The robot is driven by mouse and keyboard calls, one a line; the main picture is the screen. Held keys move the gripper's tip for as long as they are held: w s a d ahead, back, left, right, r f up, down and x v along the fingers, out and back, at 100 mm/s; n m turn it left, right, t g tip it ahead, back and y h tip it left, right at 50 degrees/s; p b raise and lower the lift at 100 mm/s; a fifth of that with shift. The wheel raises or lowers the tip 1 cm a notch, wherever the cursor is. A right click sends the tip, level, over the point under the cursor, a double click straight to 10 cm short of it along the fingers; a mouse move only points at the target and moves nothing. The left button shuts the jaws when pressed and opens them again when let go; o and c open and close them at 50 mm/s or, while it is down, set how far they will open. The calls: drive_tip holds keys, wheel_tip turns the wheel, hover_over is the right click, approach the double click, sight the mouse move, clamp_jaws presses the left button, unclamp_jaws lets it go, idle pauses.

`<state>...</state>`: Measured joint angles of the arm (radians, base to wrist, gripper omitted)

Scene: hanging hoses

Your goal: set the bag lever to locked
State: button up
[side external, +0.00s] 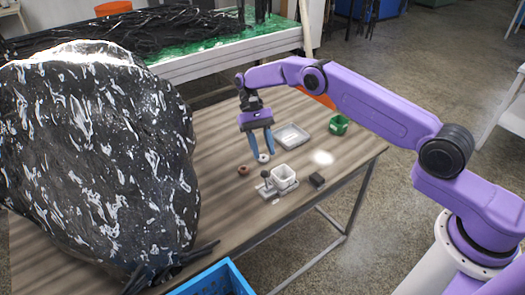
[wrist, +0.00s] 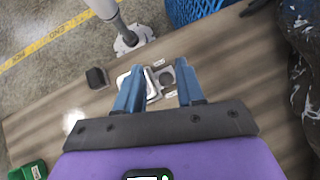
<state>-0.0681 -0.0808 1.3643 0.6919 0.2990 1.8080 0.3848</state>
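A small lever with a round black knob (side external: 266,174) stands on a grey base on the table, beside a white square cup (side external: 285,177). In the wrist view the knob (wrist: 166,77) shows from above between my fingers, with small pale labels (wrist: 158,62) on either side of it; their writing is too small to read. The lever's set position cannot be told. My gripper (side external: 259,155) has two blue fingers apart and empty, above the table and behind the lever. The gripper also shows in the wrist view (wrist: 160,66), where its left finger partly covers the white cup (wrist: 125,78).
A large dark wrapped bundle (side external: 95,160) fills the left. A black block (side external: 317,180), grey tray (side external: 293,135), green cup (side external: 339,124), brown ring (side external: 243,169) and white ring (side external: 263,157) are nearby. A blue crate (side external: 205,282) is at the front edge.

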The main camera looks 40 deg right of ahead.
drive_tip(key=c, duration=0.6)
drive_tip(key=shift+a, duration=0.1)
clamp_jaws()
drive_tip(key=s+d+r+m+t, duration=0.3)
drive_tip(key=s+r+m+t, duration=0.3)
drive_tip(key=s+m+t, duration=0.5)
drive_tip(key=m+t, duration=0.3)
drive_tip(key=t, duration=0.1)
drive_tip(key=shift+s+d, duration=0.15)
drive_tip(key=shift+s, duration=0.05)
